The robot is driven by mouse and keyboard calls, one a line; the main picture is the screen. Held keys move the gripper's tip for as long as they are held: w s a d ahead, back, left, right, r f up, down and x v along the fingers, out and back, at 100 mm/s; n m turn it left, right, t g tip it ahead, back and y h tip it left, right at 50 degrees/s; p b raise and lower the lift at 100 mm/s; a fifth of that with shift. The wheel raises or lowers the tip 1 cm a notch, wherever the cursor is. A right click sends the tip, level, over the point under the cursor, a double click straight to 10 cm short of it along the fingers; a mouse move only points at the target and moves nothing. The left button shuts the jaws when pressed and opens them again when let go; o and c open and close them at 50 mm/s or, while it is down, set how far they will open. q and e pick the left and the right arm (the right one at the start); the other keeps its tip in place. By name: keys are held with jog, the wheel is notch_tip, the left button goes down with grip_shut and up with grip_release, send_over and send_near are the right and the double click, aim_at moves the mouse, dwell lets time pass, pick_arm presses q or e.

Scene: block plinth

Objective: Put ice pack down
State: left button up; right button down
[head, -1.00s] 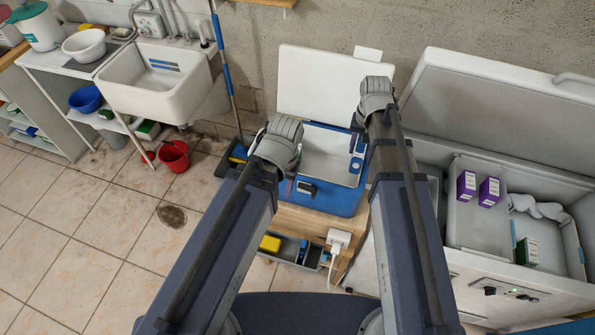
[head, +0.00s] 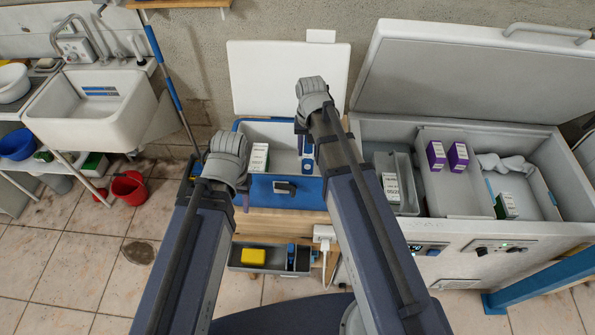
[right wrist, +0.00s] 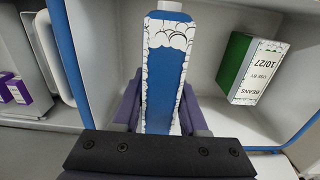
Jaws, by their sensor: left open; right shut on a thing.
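The ice pack (right wrist: 165,80) is blue with a white bubble-patterned edge. In the right wrist view my right gripper (right wrist: 162,115) is shut on it, with a purple finger on each side. The pack is over or inside the open blue cooler (head: 300,195), at its right end in the head view. I cannot tell whether its lower end touches the cooler floor. In the head view my right wrist hides most of that gripper (head: 306,135). My left gripper (head: 240,195) is open at the cooler's left front corner, its fingers mostly hidden by the wrist.
A green and white beans box (head: 259,157) is inside the cooler; it also shows in the right wrist view (right wrist: 254,70). The open freezer (head: 455,235) at right holds purple boxes (head: 447,155). A grey tray (head: 268,262) sits below the cooler's front.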

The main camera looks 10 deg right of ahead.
notch_tip(320, 180, down, 6)
jog(key=b, duration=0.4)
jog(key=shift+r+b, duration=0.25)
jog(key=shift+b, duration=0.05)
jog(key=shift+f, duration=0.1)
notch_tip(320, 180, down, 3)
jog(key=b, duration=0.3)
jog(key=shift+f+b, duration=0.2)
jog(key=shift+b, duration=0.15)
jog(key=shift+f, duration=0.2)
jog(key=shift+c, duration=2.2)
grip_release()
notch_tip(320, 180, up, 12)
jog(key=p, duration=1.2)
jog(key=shift+r, duration=0.25)
